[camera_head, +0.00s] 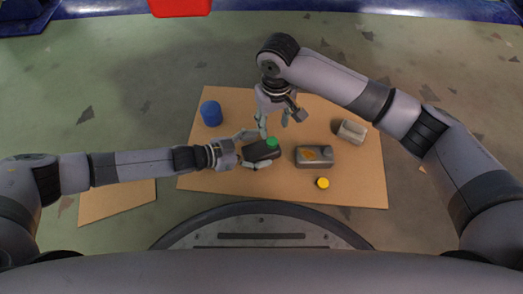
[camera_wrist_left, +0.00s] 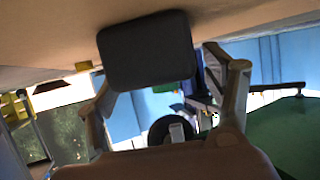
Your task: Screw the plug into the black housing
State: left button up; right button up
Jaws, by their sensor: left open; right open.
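The black housing (camera_head: 259,151) lies on the brown board in the head view, with a round green plug (camera_head: 272,143) at its upper right end. Whether the plug is seated in the housing or only on it, I cannot tell. My left gripper (camera_head: 257,149) is open, one finger on the far side of the housing and one on the near side. In the left wrist view the dark housing (camera_wrist_left: 147,52) shows between the spread fingers; contact is unclear. My right gripper (camera_head: 274,126) is open, pointing down just beyond the green plug, and looks empty.
A grey box with an orange patch (camera_head: 304,160) stands right of the housing. A yellow cap (camera_head: 322,183) lies below it. A light grey block (camera_head: 351,131) is farther right, and a blue cylinder (camera_head: 211,113) at upper left. The board's lower left (camera_head: 205,178) is clear.

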pick_arm(q)
jog(key=shift+w+d+f, duration=0.15)
jog(key=shift+d+f, duration=0.1)
jog(key=shift+d, duration=0.2)
jog(key=shift+c, duration=0.4)
